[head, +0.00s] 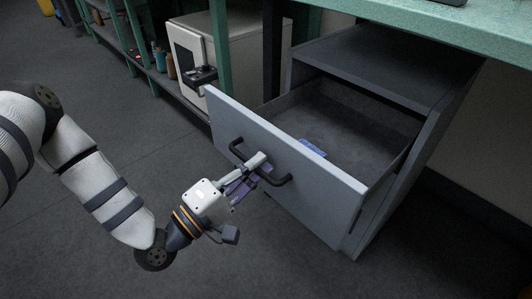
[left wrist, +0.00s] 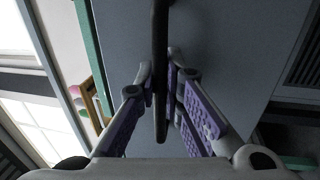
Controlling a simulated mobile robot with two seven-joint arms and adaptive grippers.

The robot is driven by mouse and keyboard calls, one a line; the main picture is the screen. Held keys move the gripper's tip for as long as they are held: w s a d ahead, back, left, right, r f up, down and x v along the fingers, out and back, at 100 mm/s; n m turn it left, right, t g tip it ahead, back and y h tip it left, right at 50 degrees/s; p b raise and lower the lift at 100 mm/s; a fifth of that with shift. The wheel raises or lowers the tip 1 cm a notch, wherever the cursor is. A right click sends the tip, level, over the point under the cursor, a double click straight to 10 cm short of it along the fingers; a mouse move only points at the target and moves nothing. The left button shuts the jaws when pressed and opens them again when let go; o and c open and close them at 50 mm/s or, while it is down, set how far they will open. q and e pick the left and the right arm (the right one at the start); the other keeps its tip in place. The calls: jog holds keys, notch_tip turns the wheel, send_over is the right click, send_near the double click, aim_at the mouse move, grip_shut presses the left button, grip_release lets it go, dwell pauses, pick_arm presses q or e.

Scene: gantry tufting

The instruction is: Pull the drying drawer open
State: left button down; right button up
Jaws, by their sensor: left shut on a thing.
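The drying drawer (head: 335,185) is a grey drawer in a dark cabinet under the green table, and it stands well pulled out, with its inside showing. A small blue thing (head: 313,147) lies in it near the front panel. A dark bar handle (head: 284,181) is fixed across the drawer's front. My left gripper (head: 257,168) is shut on the handle near its middle. In the left wrist view the handle (left wrist: 160,60) runs between the purple-padded fingers (left wrist: 161,95), with the grey drawer front behind it. My right gripper is not in view.
The green tabletop (head: 440,25) overhangs the cabinet (head: 390,60). A white box-shaped unit (head: 222,45) stands behind the drawer on the left, beside a green-framed shelf (head: 135,40) with bottles. The floor (head: 90,115) on the left is clear.

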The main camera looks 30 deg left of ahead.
pick_arm(q)
jog(key=shift+s+a, duration=0.1)
jog(key=shift+s, duration=0.25)
jog(key=c, duration=2)
grip_release()
jog(key=shift+o, duration=0.2)
jog(key=v, duration=1.2)
jog(key=shift+r, duration=0.1)
